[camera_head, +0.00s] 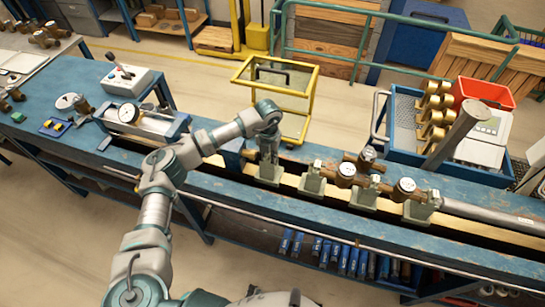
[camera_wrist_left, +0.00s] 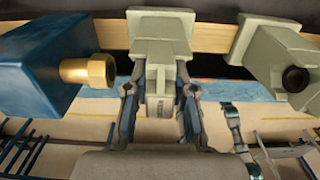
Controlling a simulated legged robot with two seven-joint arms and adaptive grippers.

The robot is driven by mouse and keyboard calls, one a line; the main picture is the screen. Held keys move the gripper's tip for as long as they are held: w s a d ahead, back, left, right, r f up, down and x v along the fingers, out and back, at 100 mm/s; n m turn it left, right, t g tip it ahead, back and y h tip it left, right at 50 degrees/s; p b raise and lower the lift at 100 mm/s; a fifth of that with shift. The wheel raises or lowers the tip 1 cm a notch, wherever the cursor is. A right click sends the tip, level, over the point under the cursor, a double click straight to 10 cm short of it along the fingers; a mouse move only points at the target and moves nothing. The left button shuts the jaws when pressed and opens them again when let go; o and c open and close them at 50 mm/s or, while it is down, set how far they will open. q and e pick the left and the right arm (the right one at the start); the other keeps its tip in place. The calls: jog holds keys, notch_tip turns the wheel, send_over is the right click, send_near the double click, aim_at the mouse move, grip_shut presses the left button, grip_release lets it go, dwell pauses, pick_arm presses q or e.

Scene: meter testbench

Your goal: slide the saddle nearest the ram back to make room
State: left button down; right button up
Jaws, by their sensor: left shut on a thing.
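The saddle nearest the ram (camera_head: 269,174) is a grey-green block on the bench rail. In the left wrist view this saddle (camera_wrist_left: 160,50) sits in the middle, upright on the rail. My left gripper (camera_head: 268,152) reaches down over it; in the wrist view the fingers of the gripper (camera_wrist_left: 160,108) are shut on its narrow part, one on each side. The ram appears to be the blue block (camera_wrist_left: 35,70) with a brass nose (camera_wrist_left: 88,70), left of the saddle with a gap between them. A second saddle (camera_wrist_left: 280,60) stands to the right, apart. My right gripper is not in view.
More saddles (camera_head: 363,195) along the rail bear brass meters (camera_head: 404,187), with a grey pipe (camera_head: 490,214) at the right end. A blue tray (camera_head: 405,105) with brass parts stands behind. A gauge unit (camera_head: 128,113) is at left. A yellow cart (camera_head: 275,85) stands beyond the bench.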

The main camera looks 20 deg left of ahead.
pick_arm(q)
jog(key=a, duration=0.2)
jog(key=shift+w+a, duration=0.1)
jog(key=shift+a, duration=0.25)
jog(key=c, duration=1.1)
grip_release()
jog(key=shift+o, duration=1.1)
jog(key=shift+a, duration=0.25)
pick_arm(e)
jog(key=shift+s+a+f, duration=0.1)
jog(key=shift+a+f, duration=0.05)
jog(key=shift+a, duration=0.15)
pick_arm(q)
jog(key=shift+a, duration=0.1)
jog(key=shift+a, duration=0.25)
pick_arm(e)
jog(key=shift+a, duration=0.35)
